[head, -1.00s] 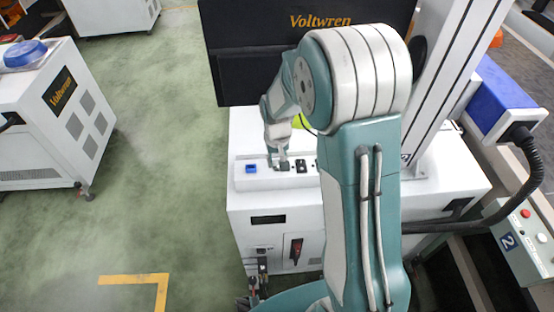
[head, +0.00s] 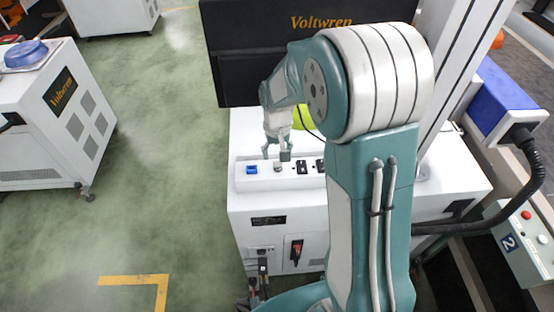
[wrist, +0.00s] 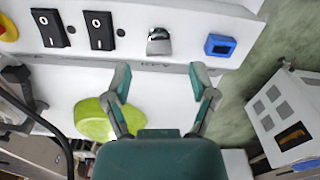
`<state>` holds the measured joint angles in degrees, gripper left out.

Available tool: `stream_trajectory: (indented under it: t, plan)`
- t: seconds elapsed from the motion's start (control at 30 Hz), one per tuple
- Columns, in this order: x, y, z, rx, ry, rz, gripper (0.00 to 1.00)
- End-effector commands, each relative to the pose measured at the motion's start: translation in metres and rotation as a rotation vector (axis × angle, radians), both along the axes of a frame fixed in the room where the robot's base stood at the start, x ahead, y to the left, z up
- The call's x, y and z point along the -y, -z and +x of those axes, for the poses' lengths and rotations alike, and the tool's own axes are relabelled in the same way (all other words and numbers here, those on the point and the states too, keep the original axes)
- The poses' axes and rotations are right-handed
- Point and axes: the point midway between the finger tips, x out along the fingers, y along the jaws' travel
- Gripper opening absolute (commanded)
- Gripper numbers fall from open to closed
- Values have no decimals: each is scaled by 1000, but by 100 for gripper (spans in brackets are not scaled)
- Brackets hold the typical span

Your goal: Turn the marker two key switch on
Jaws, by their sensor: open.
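The silver key switch (wrist: 159,41) sits on the white panel strip (wrist: 185,18), above lettering that seems to read KEY. It also shows in the head view (head: 277,167), just below my fingertips. My gripper (head: 276,154) is open and empty, apart from the switch. In the wrist view my gripper (wrist: 159,76) has its fingers spread to either side below the switch. I cannot tell from these views which way the key is turned. A dark plate marked 2 (head: 508,242) is on a separate button box at the right.
A blue socket (wrist: 220,45) is right of the key switch; two black rocker switches (wrist: 99,30) are left. A yellow-green rounded object (wrist: 92,120) lies on the white cabinet (head: 245,122). A black Voltwren panel (head: 260,75) stands behind. Green floor is open at left.

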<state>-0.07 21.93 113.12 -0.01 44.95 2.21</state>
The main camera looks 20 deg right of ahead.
Motion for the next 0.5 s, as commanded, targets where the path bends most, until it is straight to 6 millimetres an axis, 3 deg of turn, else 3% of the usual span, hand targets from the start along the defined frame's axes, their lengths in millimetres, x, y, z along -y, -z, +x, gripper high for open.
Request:
stream_trajectory:
  t: [0.1, 0.3, 0.5]
  plan:
    - [0, -27, 1, 5, 0, 0, 74]
    - [-1, -63, 2, 2, 0, 0, 74]
    - [-1, -78, 1, -1, 0, -1, 74]
